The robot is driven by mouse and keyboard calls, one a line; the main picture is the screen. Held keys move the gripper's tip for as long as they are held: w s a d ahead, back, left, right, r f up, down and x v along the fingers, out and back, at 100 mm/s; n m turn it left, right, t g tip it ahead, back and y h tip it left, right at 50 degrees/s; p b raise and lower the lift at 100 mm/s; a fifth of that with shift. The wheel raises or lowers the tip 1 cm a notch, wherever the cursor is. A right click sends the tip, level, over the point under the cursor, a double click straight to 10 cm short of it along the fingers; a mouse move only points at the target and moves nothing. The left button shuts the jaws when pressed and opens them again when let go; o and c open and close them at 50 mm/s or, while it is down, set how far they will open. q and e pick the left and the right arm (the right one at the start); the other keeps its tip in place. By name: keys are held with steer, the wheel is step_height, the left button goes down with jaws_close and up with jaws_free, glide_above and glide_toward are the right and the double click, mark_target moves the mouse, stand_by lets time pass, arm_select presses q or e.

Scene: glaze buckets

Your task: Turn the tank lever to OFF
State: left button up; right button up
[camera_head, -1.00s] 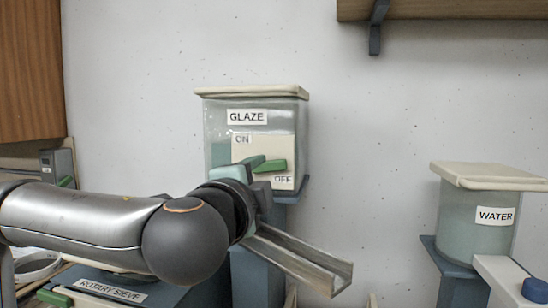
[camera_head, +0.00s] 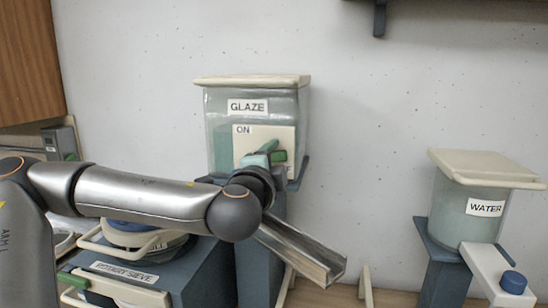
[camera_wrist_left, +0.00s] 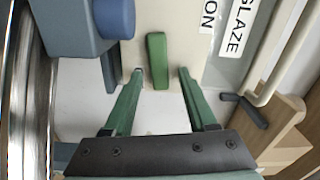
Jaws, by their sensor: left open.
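The GLAZE tank (camera_head: 220,135) stands at the middle of the head view, with a cream lever plate (camera_head: 243,150) on its front. The ON label (camera_head: 243,129) shows high on the plate; the OFF label is hidden behind my gripper. The green tank lever (camera_head: 279,156) is partly covered in the head view. In the left wrist view the lever (camera_wrist_left: 157,60) lies between my two green fingers, with a gap on each side. My left gripper (camera_head: 268,152), also in the wrist view (camera_wrist_left: 160,73), is open around the lever. My right gripper is out of view.
A metal chute (camera_head: 300,252) slopes down to the right below the tank. The ROTARY SIEVE (camera_head: 190,275) is at the lower left. The WATER tank (camera_head: 460,215) stands at the right on a blue-grey stand (camera_head: 440,270). The wall between the tanks is clear.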

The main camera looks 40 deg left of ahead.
arm_select(q)
jaws_close()
stand_by(0.4)
